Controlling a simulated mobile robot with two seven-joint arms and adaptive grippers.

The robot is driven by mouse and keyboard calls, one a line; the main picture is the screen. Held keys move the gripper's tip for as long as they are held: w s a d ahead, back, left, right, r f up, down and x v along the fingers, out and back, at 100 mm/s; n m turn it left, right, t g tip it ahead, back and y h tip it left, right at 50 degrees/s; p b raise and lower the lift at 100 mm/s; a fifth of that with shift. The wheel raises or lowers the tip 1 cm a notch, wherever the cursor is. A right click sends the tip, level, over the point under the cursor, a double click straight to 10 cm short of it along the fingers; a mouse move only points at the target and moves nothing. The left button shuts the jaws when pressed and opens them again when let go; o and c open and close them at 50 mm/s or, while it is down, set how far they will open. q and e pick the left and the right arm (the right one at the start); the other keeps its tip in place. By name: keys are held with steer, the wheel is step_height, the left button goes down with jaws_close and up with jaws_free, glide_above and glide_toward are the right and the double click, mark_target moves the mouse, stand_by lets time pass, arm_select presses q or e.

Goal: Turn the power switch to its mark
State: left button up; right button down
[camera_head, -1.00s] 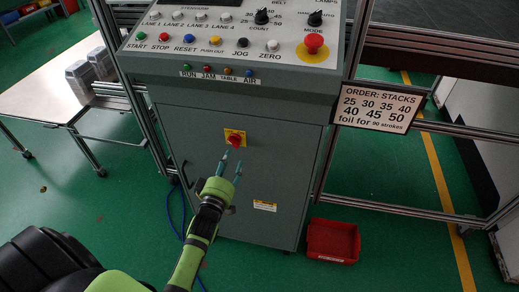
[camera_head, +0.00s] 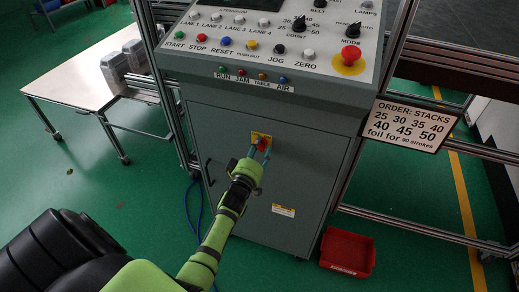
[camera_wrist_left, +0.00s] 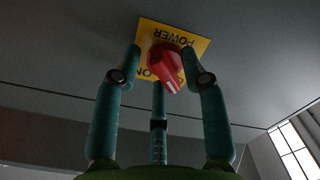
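The power switch is a red knob (camera_wrist_left: 165,65) on a yellow plate (camera_wrist_left: 146,32) on the grey cabinet front. In the wrist view the plate's lettering is upside down, with "POWER" above the knob and part of "ON" at lower left. A pale line on the knob points down and slightly right. In the head view the red knob (camera_head: 262,144) shows just beyond the fingertips. My left gripper (camera_wrist_left: 161,53) is open, with teal fingers on either side of the knob and a third finger below it. I cannot tell whether any finger touches it. My right gripper is out of view.
The control panel (camera_head: 270,62) with buttons, dials and a red emergency stop (camera_head: 351,55) overhangs above. A red bin (camera_head: 347,252) is on the floor to the right. An order sign (camera_head: 405,125) hangs at right. A table (camera_head: 85,88) stands at left.

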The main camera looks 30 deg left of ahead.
arm_select(q)
jaws_close()
steer(key=shift+m, duration=0.4)
steer(key=m, duration=0.3)
steer(key=m+b, duration=0.1)
steer(key=shift+f+m, duration=0.25)
steer(key=shift+m, duration=0.15)
steer(key=m, duration=0.3)
steer(key=shift+a+m+b, duration=0.1)
steer(key=shift+m+b, duration=0.2)
steer(key=shift+b, duration=0.05)
steer(key=m+b, duration=0.1)
steer(key=m, duration=0.3)
steer(key=shift+a+f+m, duration=0.1)
steer(key=shift+f+m, duration=0.05)
steer(key=shift+m, duration=0.15)
steer(key=m+b, duration=0.1)
steer(key=m, duration=0.3)
steer(key=shift+s+a, duration=0.1)
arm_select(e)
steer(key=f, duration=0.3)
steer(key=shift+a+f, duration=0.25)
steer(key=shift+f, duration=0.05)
arm_select(q)
steer(key=shift+m, duration=0.3)
steer(key=shift+o, duration=1.6)
jaws_free()
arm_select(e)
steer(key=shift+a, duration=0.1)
